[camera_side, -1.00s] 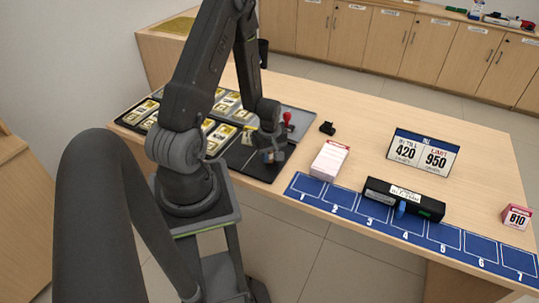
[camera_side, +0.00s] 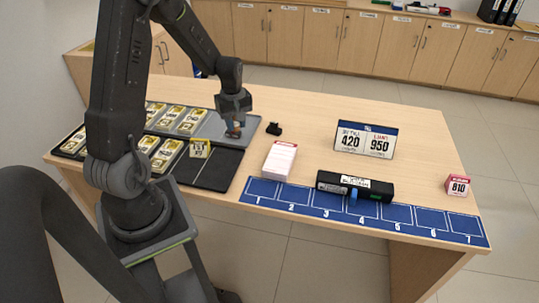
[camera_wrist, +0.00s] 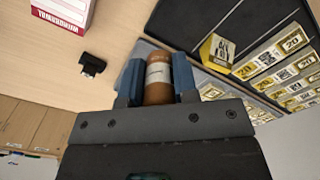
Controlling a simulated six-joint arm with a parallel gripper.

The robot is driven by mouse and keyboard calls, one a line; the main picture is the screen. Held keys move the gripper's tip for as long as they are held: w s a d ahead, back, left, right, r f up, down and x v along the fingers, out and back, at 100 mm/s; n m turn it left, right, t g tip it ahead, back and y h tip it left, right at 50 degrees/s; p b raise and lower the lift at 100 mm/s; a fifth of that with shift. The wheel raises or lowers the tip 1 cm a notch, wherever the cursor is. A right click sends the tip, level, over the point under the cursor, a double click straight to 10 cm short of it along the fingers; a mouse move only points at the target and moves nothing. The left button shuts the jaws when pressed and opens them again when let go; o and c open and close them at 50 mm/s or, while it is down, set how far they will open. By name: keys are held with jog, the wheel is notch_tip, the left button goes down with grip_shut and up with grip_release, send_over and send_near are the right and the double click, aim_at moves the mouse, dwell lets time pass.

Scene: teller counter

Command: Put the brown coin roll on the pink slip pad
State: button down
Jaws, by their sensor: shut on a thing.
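The brown coin roll (camera_wrist: 158,82) with a pale paper band is between the blue-grey fingers of my gripper (camera_wrist: 160,75) in the wrist view. In the side view the roll (camera_side: 234,132) is a small brown shape under my gripper (camera_side: 235,127), over the grey mat. I cannot tell how far it is above the mat. The pink slip pad (camera_side: 280,159) is a white-topped block with pink edges, to the right of and nearer than my gripper. In the wrist view the pad (camera_wrist: 63,12) is partly cut off at the upper left.
A small black object (camera_side: 273,129) stands between my gripper and the pad's far side. A yellow tag (camera_side: 200,149) and trays of yellow-labelled stacks (camera_side: 163,116) are to the left. A black device (camera_side: 355,186) lies on the blue numbered strip (camera_side: 262,190) at right.

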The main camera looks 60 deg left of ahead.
jog(key=w+r, duration=0.1)
jog(key=w, duration=0.2)
jog(key=m, duration=0.1)
send_over(280, 157)
notch_tip(280, 157, down, 7)
jog(key=shift+w+r, duration=0.1)
jog(key=shift+r, duration=0.1)
jog(key=shift+f, duration=2)
jog(key=shift+f, duration=0.15)
jog(key=c, duration=0.9)
grip_release()
